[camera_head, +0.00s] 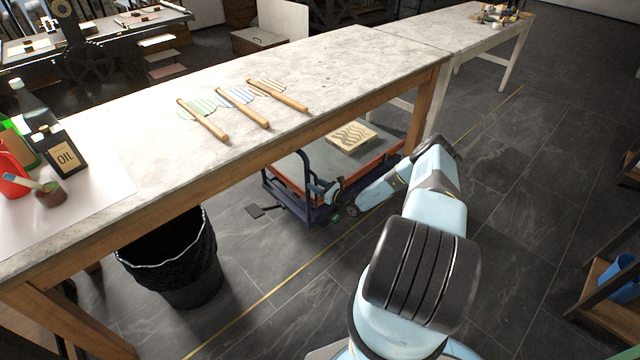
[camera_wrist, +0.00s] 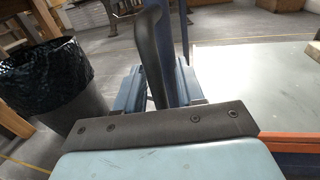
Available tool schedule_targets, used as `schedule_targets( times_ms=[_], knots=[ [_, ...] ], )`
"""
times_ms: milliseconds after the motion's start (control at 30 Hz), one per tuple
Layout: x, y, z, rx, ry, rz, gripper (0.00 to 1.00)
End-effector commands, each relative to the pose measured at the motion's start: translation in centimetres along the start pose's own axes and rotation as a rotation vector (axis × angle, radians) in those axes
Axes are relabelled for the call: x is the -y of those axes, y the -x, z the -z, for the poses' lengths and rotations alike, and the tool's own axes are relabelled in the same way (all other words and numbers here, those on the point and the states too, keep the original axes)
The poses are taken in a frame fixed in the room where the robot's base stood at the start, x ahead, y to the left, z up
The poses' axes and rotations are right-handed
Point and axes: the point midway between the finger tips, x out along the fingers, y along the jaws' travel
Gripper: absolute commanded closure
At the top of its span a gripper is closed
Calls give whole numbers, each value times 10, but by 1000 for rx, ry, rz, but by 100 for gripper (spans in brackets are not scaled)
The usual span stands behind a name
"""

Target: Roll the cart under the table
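The cart (camera_head: 299,168) is low, with a grey deck, an orange edge band and a blue frame on small casters. It stands partly beneath the long table (camera_head: 345,62), its near side sticking out past the table edge. Its deck also shows at right in the wrist view (camera_wrist: 255,85). My gripper (camera_head: 333,192) is low at the cart's near left end. In the wrist view, my gripper's fingers (camera_wrist: 157,92) lie on both sides of a dark curved bar (camera_wrist: 152,45), beside a blue upright. Whether they press on the bar is unclear.
A patterned block (camera_head: 351,137) lies on the cart's deck. A black-lined bin (camera_head: 180,262) stands left of the cart, by a table leg. A yellow line (camera_head: 262,299) runs along the floor. The floor at right is open, with a wooden shelf at the edge.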

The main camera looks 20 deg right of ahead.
Motion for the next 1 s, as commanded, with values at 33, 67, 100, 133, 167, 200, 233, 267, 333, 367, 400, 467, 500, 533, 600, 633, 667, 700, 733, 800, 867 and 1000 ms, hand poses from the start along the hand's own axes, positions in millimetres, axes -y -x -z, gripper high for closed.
schedule_targets(
  times_ms=[33,67,100,133,167,200,233,267,333,367,400,467,500,533,600,633,667,700,733,800,867,1000],
  knots=[
    [1,6,0,-1,-1,1,62],
    [1,10,0,-1,0,1,62],
    [1,16,0,-1,0,1,62],
    [1,22,0,-1,0,1,62],
    [1,27,0,-1,-1,1,62],
    [1,35,0,-1,0,1,62],
    [2,41,1,-1,-1,2,62],
    [2,47,1,-1,-2,3,62],
    [2,61,0,-1,-1,2,62],
    [2,67,0,0,-1,2,62],
    [2,75,0,0,-1,2,62],
    [3,86,0,-1,0,3,62],
    [3,93,1,-2,0,3,62],
    [2,98,1,-1,0,2,62],
    [3,108,0,0,0,3,62],
    [3,112,0,0,1,3,62],
    [3,115,1,0,1,3,62],
    [3,119,1,0,0,3,62],
    [3,121,1,0,0,2,62],
    [3,126,1,-1,0,2,62],
    [3,128,1,-1,0,2,62],
    [3,130,1,0,1,2,62]
  ],
)
